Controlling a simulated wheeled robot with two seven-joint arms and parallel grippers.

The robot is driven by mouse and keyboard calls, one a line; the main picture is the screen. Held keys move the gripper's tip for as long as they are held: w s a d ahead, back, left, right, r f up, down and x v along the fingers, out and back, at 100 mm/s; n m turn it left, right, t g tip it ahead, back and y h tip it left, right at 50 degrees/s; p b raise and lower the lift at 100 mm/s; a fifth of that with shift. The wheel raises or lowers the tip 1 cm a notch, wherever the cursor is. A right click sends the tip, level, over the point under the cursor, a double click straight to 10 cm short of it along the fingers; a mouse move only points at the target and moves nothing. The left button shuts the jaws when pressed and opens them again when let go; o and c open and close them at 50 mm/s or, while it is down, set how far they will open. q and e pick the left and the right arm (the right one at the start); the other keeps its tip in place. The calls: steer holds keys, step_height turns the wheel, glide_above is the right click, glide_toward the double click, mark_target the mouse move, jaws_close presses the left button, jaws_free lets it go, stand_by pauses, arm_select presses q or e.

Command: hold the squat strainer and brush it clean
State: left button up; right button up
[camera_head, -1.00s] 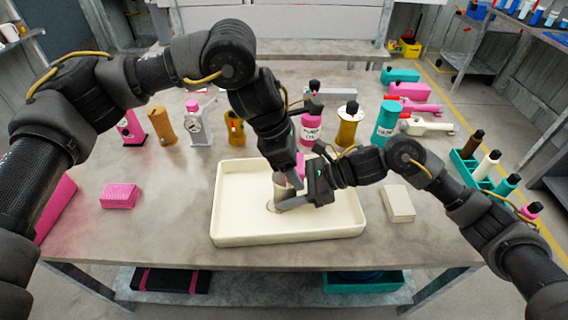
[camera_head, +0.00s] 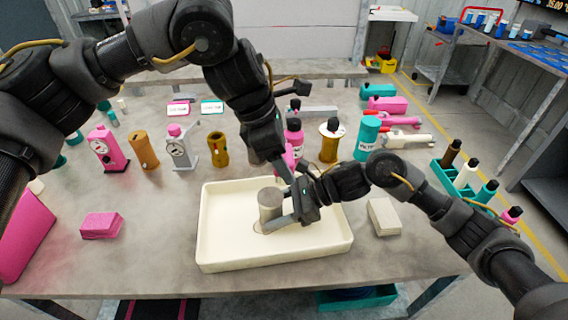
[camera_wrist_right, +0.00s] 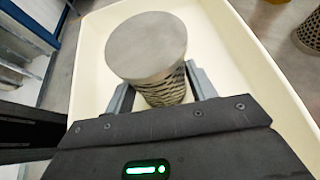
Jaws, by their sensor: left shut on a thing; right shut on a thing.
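The squat strainer (camera_head: 270,206) is a short grey metal cylinder, upright over the cream tray (camera_head: 224,262). The right wrist view shows its plain round top and mesh side (camera_wrist_right: 165,92). My right gripper (camera_head: 285,222) is shut on it, with one finger on each side (camera_wrist_right: 160,88). Whether its base touches the tray is hidden. My left gripper (camera_head: 284,172) is above and behind the strainer, shut on a pink thing (camera_head: 289,158), seemingly the brush handle. Its bristles are hidden, and I see no contact with the strainer.
Pink, mustard and teal pump parts and bottles stand behind the tray. A pink block (camera_head: 101,226) lies left and a pale block (camera_head: 383,217) right. A teal rack of bottles (camera_head: 452,178) stands far right. Another mesh cylinder (camera_wrist_right: 309,32) shows in the right wrist view.

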stand_by(0.4)
steer(key=o, duration=0.8)
steer(key=shift+o, duration=0.2)
steer(key=v, duration=1.2)
arm_select(q)
steer(key=shift+r, duration=0.1)
